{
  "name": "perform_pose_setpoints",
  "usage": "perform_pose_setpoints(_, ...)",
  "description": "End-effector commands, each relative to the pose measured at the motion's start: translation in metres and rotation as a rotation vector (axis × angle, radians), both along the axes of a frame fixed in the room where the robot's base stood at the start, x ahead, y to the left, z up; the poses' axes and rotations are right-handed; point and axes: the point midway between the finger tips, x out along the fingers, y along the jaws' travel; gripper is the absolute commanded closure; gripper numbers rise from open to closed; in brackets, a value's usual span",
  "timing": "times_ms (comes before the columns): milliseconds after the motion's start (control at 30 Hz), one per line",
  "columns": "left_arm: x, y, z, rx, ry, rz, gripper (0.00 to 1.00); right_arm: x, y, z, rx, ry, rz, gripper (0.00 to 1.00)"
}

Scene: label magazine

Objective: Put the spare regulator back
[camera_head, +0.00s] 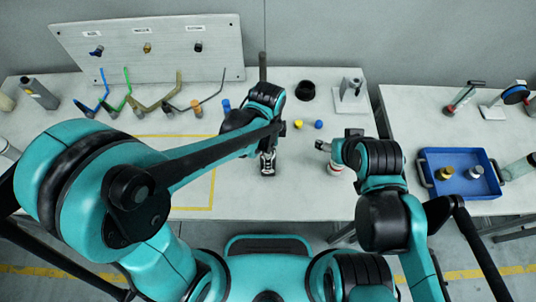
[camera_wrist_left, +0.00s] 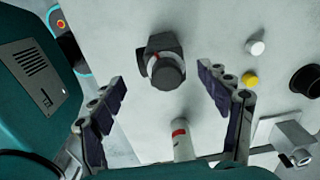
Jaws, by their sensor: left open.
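My left gripper (camera_head: 268,164) is low over the middle of the table. In the left wrist view its fingers (camera_wrist_left: 162,80) stand wide apart. A dark block with a round grey knob (camera_wrist_left: 166,66) and a red-and-white band shows beyond the fingertips. A pale cylinder with a red band (camera_wrist_left: 182,142) shows nearer, between the fingers; I cannot tell which of the two is the spare regulator. My right gripper (camera_head: 323,147) is at the right of the table, above a red-and-white piece (camera_head: 335,169); its fingers are too small to read.
A board (camera_head: 150,65) with three small labelled fittings stands behind. Several coloured hooked pieces (camera_head: 128,92) lie left. A yellow cap (camera_head: 298,124), blue cap (camera_head: 319,125), black cup (camera_head: 305,91) and grey stand (camera_head: 351,97) stand right. A blue tray (camera_head: 463,190) sits on the right-hand table.

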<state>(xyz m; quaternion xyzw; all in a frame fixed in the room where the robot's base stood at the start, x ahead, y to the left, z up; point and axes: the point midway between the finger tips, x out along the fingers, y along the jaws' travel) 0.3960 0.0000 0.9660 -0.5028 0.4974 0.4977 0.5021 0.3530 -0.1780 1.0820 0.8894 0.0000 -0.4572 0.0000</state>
Motion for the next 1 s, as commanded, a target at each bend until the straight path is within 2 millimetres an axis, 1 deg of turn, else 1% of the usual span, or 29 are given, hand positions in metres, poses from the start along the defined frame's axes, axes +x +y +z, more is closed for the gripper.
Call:
perform_pose_setpoints(33, -0.001, 0.0, 0.012, 0.0, 0.0, 0.0, 0.24, 0.0, 0.0, 0.006, 0.0, 0.0, 0.0, 0.33)
perform_pose_setpoints(100, -0.001, 0.0, 0.022, 0.0, 0.0, 0.0, 0.24, 0.0, 0.0, 0.008, 0.0, 0.0, 0.0, 0.33)
perform_pose_setpoints(200, 0.0, 0.0, 0.032, 0.0, 0.0, 0.0, 0.24, 0.0, 0.0, 0.011, 0.0, 0.0, 0.0, 0.33)
perform_pose_setpoints(433, 0.0, 0.001, 0.037, -0.001, -0.002, 0.006, 0.24, 0.0, 0.0, 0.011, 0.0, 0.0, 0.0, 0.33)
perform_pose_setpoints(533, 0.0, 0.01, 0.044, -0.013, -0.025, 0.071, 0.24, 0.0, 0.0, 0.011, 0.0, 0.0, 0.0, 0.33)
perform_pose_setpoints(567, 0.0, 0.016, 0.049, -0.02, -0.038, 0.111, 0.24, 0.0, 0.0, 0.011, 0.0, 0.0, 0.0, 0.33)
perform_pose_setpoints(667, -0.002, 0.042, 0.067, -0.061, -0.104, 0.309, 0.24, 0.0, 0.0, 0.011, 0.0, 0.0, 0.0, 0.33)
perform_pose_setpoints(800, -0.01, 0.09, 0.095, -0.161, -0.228, 0.691, 0.24, 0.0, 0.0, 0.011, 0.0, 0.0, 0.0, 0.33)
perform_pose_setpoints(900, -0.02, 0.121, 0.11, -0.247, -0.313, 0.959, 0.24, 0.0, 0.0, 0.011, 0.0, 0.0, 0.0, 0.33)
perform_pose_setpoints(1000, -0.029, 0.146, 0.119, -0.336, -0.383, 1.186, 0.24, 0.0, 0.0, 0.011, 0.0, 0.0, 0.0, 0.33)
